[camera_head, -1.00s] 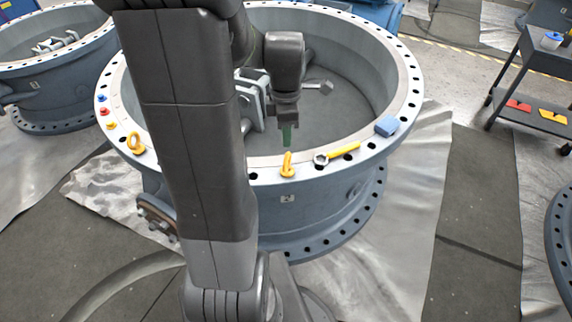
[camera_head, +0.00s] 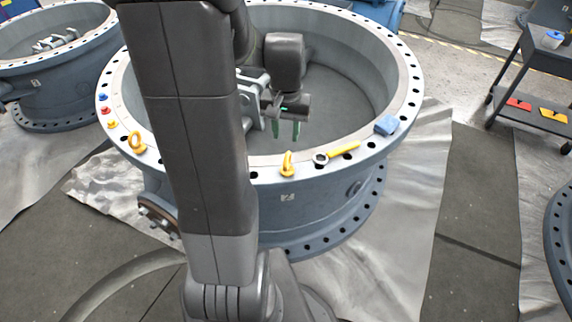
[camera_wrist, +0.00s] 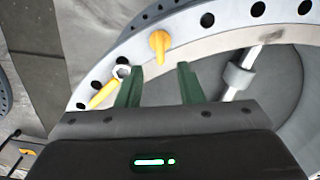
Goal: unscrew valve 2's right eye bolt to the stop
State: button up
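The right yellow eye bolt (camera_head: 288,164) stands upright in the near flange of the middle valve body (camera_head: 230,174). It also shows in the wrist view (camera_wrist: 159,44), just beyond my fingertips and apart from them. My gripper (camera_head: 286,130) is above the valve's interior, behind that eye bolt. In the wrist view its two green fingers (camera_wrist: 160,72) are spread apart with nothing between them. A second yellow eye bolt (camera_head: 136,142) stands on the left of the flange. Whether the right eye bolt is fully seated cannot be told.
A yellow-handled wrench (camera_head: 338,151) lies on the flange right of the eye bolt. A blue block (camera_head: 386,125) sits farther right. Small red, yellow and blue pieces (camera_head: 106,111) lie on the left rim. A dark cart (camera_head: 530,90) stands at right.

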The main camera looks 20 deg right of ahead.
aim_at(286, 160)
jog(key=shift+m, duration=0.4)
notch_tip(286, 160, down, 14)
jog(key=shift+r+b, duration=0.1)
jog(key=shift+b, duration=1)
grip_shut()
